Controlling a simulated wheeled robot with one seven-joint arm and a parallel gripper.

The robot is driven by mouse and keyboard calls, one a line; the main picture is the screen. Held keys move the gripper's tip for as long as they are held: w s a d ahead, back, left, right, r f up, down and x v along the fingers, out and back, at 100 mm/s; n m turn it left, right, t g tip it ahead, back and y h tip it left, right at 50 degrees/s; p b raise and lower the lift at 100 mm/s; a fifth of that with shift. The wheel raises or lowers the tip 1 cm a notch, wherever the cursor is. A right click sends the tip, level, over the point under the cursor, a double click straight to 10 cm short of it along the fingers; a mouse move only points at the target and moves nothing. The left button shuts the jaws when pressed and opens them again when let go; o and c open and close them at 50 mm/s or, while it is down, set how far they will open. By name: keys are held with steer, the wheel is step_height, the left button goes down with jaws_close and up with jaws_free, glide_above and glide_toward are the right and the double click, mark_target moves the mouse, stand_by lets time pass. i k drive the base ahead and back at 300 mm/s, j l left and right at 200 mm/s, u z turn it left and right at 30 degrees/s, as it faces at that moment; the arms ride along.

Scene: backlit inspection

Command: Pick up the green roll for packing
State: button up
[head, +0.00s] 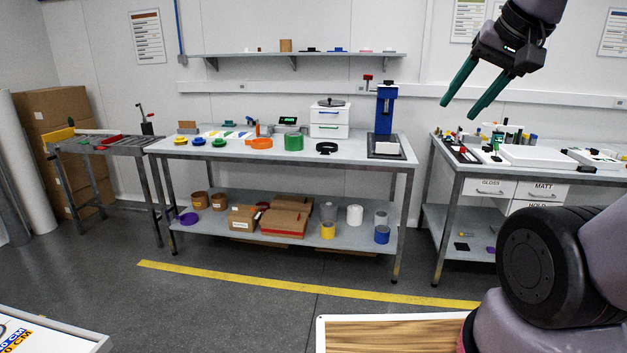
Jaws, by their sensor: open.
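A green roll (293,142) stands on the top of the long workbench (222,152), a little right of the bench's middle. An orange ring-shaped roll (261,143) lies to its left and a dark ring-shaped item (327,148) to its right. My gripper (462,106) is at the upper right, open and empty, with its two green fingers pointing down and left. In the picture it is well right of the green roll and higher, apart from it.
The lower shelf (345,235) holds boxes and rolls. A second bench (450,160) is at right. Grey floor with a yellow line (300,286) lies in front.

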mark_target(294, 141)
steer(key=i, duration=2.05)
steer(key=i+l+u, duration=0.1)
steer(key=i+u, duration=0.2)
steer(key=i, duration=0.2)
steer(key=i+l+u, duration=0.3)
steer(key=i, duration=0.2)
steer(key=i+l+u, duration=0.3)
steer(key=i, duration=0.15)
steer(key=i+j, duration=0.05)
steer(key=j, duration=0.05)
